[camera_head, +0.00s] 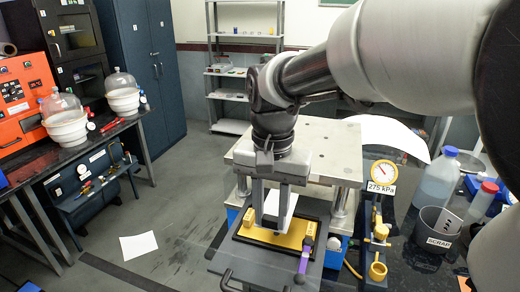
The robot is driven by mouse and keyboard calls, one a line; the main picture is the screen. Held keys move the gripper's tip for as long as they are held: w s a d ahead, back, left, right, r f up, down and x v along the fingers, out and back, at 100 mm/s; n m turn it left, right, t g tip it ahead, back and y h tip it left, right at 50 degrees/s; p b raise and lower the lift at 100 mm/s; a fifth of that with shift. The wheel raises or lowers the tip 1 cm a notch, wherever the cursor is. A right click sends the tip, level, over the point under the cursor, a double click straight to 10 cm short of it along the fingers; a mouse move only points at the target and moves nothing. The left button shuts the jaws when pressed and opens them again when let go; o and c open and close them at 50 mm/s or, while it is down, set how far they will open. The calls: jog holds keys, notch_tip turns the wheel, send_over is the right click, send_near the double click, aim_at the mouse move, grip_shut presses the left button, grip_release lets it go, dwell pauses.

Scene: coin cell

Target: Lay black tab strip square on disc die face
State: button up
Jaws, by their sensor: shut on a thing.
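The yellow die plate (250,233) lies on a black base at the front of the press. I cannot tell whether the strip touches the die face or how square it is. The disc outline on the die is not clear.
A white sheet (289,204) stands behind the fingers. A purple-handled tool (305,256) lies at the die's right edge. The press's metal top plate (325,145) is close behind the arm. A pressure gauge (384,172), a SCRAP cup (436,226) and bottles stand at right.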

aim_at(270, 229)
jog(key=shift+f+b, duration=2.05)
jog(key=shift+f, duration=1.45)
jog(key=shift+f, duration=0.35)
jog(key=o, duration=1.1)
jog(key=shift+r, duration=0.1)
jog(key=shift+r+p, duration=2.95)
jog(key=shift+r, duration=0.5)
